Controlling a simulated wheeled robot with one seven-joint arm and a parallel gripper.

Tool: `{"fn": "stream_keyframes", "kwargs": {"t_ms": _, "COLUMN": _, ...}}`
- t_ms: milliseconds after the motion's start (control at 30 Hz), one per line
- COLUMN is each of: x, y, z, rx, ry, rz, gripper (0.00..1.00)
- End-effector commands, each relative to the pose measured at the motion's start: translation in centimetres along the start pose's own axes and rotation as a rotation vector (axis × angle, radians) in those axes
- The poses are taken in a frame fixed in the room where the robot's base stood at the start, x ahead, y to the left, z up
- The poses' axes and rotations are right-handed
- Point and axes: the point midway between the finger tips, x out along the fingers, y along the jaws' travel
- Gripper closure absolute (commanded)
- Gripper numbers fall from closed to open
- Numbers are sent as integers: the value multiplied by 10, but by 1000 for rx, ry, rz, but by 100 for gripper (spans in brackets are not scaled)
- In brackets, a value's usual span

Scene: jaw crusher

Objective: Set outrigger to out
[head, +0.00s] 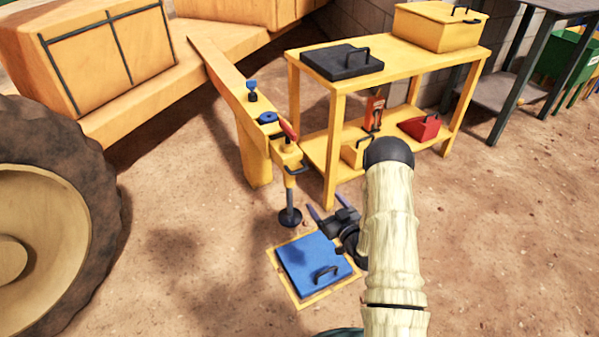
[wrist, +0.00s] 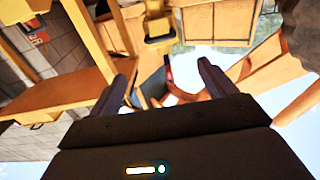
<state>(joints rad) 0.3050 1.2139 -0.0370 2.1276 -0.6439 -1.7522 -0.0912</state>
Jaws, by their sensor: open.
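The yellow outrigger beam (head: 228,82) runs from the orange machine toward me in the head view. Its near end carries a black handle (head: 295,168), a red lever (head: 288,130), a blue ring (head: 268,118) and a blue knob (head: 252,88). A vertical jack with a round dark foot (head: 290,217) hangs below that end. My gripper (head: 327,206) is just right of the jack and below the beam's end, apart from the handle. In the wrist view my gripper (wrist: 165,66) has its two fingers spread with nothing clearly held. A yellow part with a dark handle (wrist: 160,40) shows beyond them.
A blue hatch (head: 312,262) lies below my gripper. A large wheel (head: 60,200) is at left. Bare ground lies between.

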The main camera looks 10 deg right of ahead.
Motion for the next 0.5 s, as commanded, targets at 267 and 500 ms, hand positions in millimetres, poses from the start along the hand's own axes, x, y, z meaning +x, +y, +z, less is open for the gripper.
{"fn": "stream_keyframes", "kwargs": {"t_ms": 267, "x": 26, "y": 0, "z": 2, "rx": -3, "ry": 3, "rz": -2, "gripper": 17}}
{"fn": "stream_keyframes", "kwargs": {"t_ms": 500, "x": 68, "y": -1, "z": 3, "rx": -3, "ry": 3, "rz": -3, "gripper": 17}}
